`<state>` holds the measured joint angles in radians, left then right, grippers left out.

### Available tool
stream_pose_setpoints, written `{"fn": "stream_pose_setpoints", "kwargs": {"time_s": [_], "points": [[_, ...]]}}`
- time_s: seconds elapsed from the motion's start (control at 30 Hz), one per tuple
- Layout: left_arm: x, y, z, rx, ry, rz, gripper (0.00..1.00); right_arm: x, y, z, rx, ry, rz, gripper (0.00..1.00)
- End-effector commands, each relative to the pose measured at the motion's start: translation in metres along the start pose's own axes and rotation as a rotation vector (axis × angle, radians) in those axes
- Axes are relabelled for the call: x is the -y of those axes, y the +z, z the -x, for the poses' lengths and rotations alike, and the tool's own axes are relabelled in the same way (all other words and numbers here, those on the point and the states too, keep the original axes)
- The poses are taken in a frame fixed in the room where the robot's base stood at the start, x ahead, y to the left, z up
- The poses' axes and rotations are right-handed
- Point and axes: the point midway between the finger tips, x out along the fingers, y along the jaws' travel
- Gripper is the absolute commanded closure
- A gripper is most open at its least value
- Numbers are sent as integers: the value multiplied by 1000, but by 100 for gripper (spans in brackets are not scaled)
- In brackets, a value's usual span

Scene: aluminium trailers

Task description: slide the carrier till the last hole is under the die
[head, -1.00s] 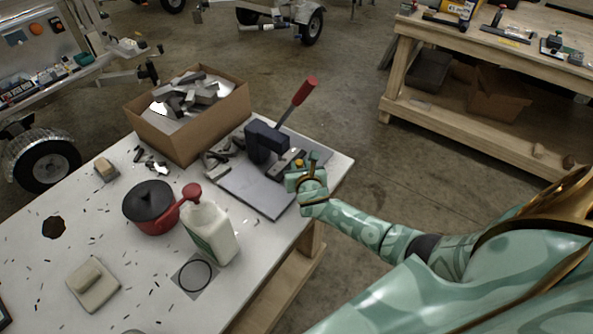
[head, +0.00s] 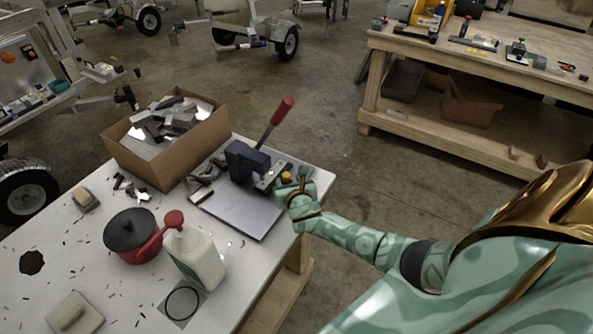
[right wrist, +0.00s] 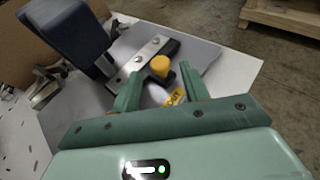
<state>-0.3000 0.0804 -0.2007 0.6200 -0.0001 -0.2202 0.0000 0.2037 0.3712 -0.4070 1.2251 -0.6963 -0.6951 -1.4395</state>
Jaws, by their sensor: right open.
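The hand press (head: 246,163) is dark blue with a raised red-handled lever and stands on a grey plate at the table's far right. Its carrier (right wrist: 145,62) is a metal strip with round marks on a dark base, running beside the press head (right wrist: 68,30). A yellow knob (right wrist: 160,66) sits at the carrier's near end and also shows in the head view (head: 287,176). My right gripper (right wrist: 160,70) is open, its fingers on either side of the knob in the picture; contact cannot be told. The die and the last hole are not clearly visible. My left gripper is out of view.
A cardboard box (head: 170,150) of metal offcuts stands behind left of the press. Loose offcuts (head: 203,174) lie by the press. The grey plate's front (head: 238,213) is clear.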

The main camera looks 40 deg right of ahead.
Motion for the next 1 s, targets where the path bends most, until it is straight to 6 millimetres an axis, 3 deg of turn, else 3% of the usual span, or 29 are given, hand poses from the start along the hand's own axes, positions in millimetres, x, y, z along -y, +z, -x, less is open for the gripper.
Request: {"fn": "stream_pose_setpoints", "kwargs": {"time_s": [0.1,0.3,0.5,0.7,1.0], "points": [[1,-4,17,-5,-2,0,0,0,4,33,-1,3,0,55],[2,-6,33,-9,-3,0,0,0,3,88,-2,2,-1,55],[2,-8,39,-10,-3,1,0,1,1,126,-2,0,-1,55],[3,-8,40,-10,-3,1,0,1,1,141,0,-1,-1,55],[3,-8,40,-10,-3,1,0,0,1,141,0,0,-1,55]]}}
